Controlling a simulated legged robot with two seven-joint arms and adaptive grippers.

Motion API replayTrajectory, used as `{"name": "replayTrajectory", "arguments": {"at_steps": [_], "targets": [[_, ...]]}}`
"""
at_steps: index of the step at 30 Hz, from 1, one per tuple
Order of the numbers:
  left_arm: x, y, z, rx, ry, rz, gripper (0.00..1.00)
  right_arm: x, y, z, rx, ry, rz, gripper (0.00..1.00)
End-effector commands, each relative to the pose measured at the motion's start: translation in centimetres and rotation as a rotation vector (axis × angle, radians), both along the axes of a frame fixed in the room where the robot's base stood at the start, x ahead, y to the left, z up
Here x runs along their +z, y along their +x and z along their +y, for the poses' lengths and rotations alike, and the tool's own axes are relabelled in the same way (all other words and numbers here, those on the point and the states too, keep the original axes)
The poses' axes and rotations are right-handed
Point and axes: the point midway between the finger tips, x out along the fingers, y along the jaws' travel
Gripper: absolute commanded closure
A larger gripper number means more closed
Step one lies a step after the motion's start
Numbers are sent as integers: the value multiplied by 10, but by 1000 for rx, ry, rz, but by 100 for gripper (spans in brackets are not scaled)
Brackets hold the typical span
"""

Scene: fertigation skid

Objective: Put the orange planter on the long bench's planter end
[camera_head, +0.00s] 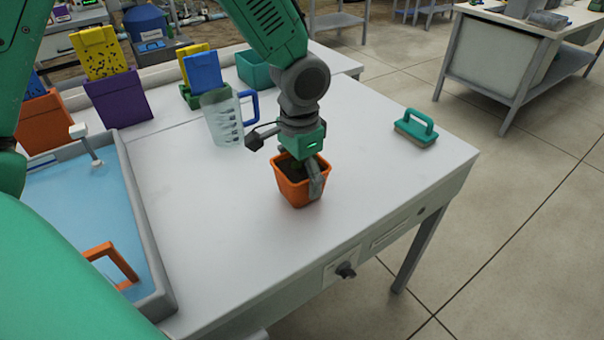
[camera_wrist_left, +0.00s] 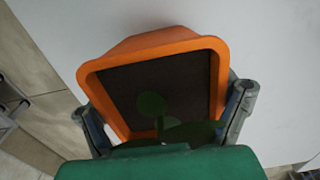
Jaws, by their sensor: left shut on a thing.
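The orange planter (camera_head: 292,192) is a small square pot with dark soil, upright over the white top of the long bench (camera_head: 225,240), near the front edge. My left gripper (camera_head: 302,170) comes down from above with its fingers shut on the planter. In the left wrist view the planter (camera_wrist_left: 150,44) fills the middle, with a finger on each side of its rim and green leaves over the soil. I cannot tell whether its base touches the bench. My right gripper is not in view.
A clear measuring jug (camera_head: 221,120) with a blue handle stands just behind left of the planter. A green-handled brush (camera_head: 415,128) lies to the right. A blue water tray (camera_head: 85,215) holds an orange-handled item at left. The bench front middle is clear.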

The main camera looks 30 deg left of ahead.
Motion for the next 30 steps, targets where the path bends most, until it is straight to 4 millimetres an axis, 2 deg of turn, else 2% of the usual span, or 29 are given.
{"name": "replayTrajectory", "arguments": {"at_steps": [1,2,3,11,14,17,24,30], "targets": [[-2,0,2,1,-1,0,14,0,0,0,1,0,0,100],[-2,0,2,1,-2,0,3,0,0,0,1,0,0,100],[-2,0,3,2,-3,0,0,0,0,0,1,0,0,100],[0,0,0,2,0,0,0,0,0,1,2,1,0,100],[6,1,-2,2,2,-2,0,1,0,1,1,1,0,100],[22,1,-3,1,5,-4,0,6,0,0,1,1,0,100],[74,1,-1,3,-1,-4,0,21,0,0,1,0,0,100],[108,1,0,3,-3,-1,0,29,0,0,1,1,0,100]]}}
